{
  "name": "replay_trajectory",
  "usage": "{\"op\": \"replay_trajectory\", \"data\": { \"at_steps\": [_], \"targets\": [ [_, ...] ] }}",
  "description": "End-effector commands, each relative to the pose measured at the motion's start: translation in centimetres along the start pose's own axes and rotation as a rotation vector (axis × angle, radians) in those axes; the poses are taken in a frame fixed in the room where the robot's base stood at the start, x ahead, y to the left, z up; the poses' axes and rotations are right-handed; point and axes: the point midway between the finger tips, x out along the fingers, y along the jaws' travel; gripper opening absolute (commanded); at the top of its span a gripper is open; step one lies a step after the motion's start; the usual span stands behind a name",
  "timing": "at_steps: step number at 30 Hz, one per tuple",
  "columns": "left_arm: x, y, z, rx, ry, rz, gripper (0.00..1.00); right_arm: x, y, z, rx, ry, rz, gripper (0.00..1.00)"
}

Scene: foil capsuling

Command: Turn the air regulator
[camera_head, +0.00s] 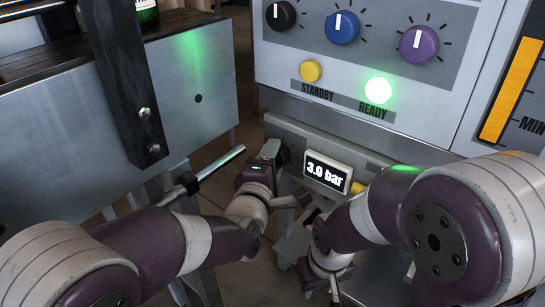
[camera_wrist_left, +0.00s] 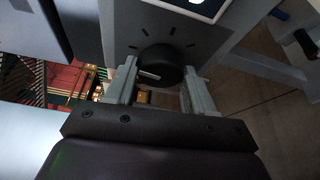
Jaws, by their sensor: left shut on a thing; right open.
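The air regulator is a round black knob with a white pointer line (camera_wrist_left: 160,65) and dial ticks on a grey panel in the left wrist view. My left gripper (camera_wrist_left: 158,86) has one finger on each side of the knob and is shut on it. In the head view my left gripper (camera_head: 270,150) reaches the panel's left end, and the knob is mostly hidden behind it. The display (camera_head: 327,172) beside it reads 3.0 Bar. My right gripper (camera_head: 328,284) is low, apart from the regulator, and open; its fingertips are hard to make out.
Above is a control panel with a black knob (camera_head: 281,14), a blue knob (camera_head: 342,27), a purple knob (camera_head: 418,43), a yellow STANDBY button (camera_head: 311,71) and a lit green READY light (camera_head: 378,91). A metal-sided machine (camera_head: 195,95) with a protruding rod (camera_head: 222,163) stands left.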

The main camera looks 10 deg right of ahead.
Motion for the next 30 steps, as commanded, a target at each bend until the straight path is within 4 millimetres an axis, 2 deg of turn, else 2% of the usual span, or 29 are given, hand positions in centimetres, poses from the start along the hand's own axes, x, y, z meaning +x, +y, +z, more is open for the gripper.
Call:
{"op": "replay_trajectory", "data": {
  "at_steps": [10,26,27,29,30],
  "targets": [
    [-0.03,-0.13,0.0,-0.118,0.0,-0.054,0.23,-0.27,0.0,-0.03,0.0,0.0,0.0,0.43],
    [-0.03,-0.18,0.01,-0.137,-0.001,-0.063,0.23,-0.29,0.0,-0.03,0.0,0.0,0.0,0.43],
    [-0.03,-0.18,0.01,-0.137,-0.001,-0.063,0.6,-0.29,0.0,-0.03,0.0,0.0,0.0,0.43],
    [-0.03,-0.16,0.01,-0.137,-0.001,-0.063,0.79,-0.29,0.0,-0.03,0.0,0.0,0.0,0.43],
    [-0.02,-0.13,0.0,-0.137,-0.001,-0.062,0.79,-0.29,0.0,-0.03,0.0,0.0,0.0,0.43]
  ]
}}
